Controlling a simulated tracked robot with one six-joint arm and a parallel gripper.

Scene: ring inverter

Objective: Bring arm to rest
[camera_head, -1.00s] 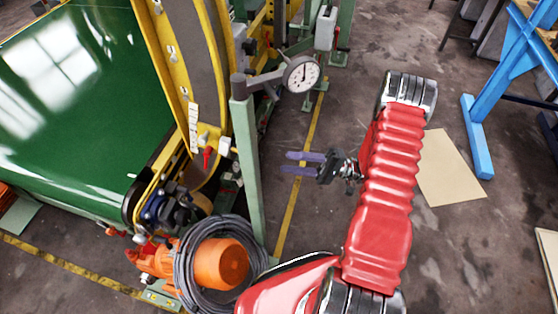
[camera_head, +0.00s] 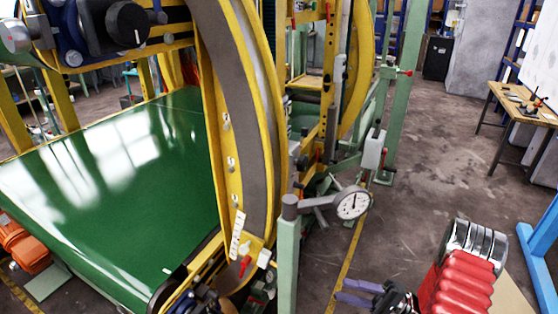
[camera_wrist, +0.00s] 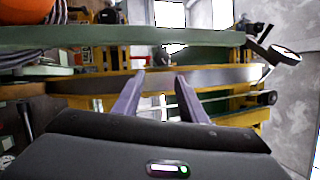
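My gripper (camera_head: 356,292) shows at the bottom of the head view, its two purple fingers pointing left toward the green post. My red-sleeved arm is beside it at the lower right. In the wrist view my gripper (camera_wrist: 160,90) has its two fingers apart, with nothing between them. The gripper touches nothing that I can see. Most of the arm is below the head view's edge.
A green post (camera_head: 288,262) with a round dial gauge (camera_head: 352,203) stands left of my gripper. Behind it is a yellow ring frame (camera_head: 262,120) and a green conveyor belt (camera_head: 110,185). A workbench (camera_head: 520,103) stands far right. The floor (camera_head: 440,150) between is open.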

